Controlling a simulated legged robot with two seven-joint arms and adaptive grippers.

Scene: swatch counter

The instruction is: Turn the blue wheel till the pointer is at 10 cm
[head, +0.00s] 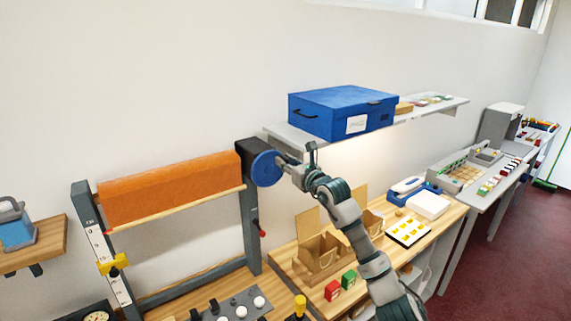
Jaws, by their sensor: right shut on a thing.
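The blue wheel (266,168) is on the dark housing at the right end of a grey frame. My right gripper (284,161) is at the wheel's right side, shut on what looks like its handle; the gripped part is mostly hidden. An orange sheet (170,187) hangs across the frame with a wooden bar (180,208) along its lower edge. A white scale (109,255) runs down the left post. A small red pointer (108,232) shows at the bar's left end, near the scale's upper part; the figures are too small to read surely. My left gripper is out of view.
A yellow clamp (112,265) sits on the left post below the red tip. A red-knobbed lever (262,234) is on the right post. A shelf with a blue box (342,111) is above my right arm. Open cardboard boxes (320,256) stand below it.

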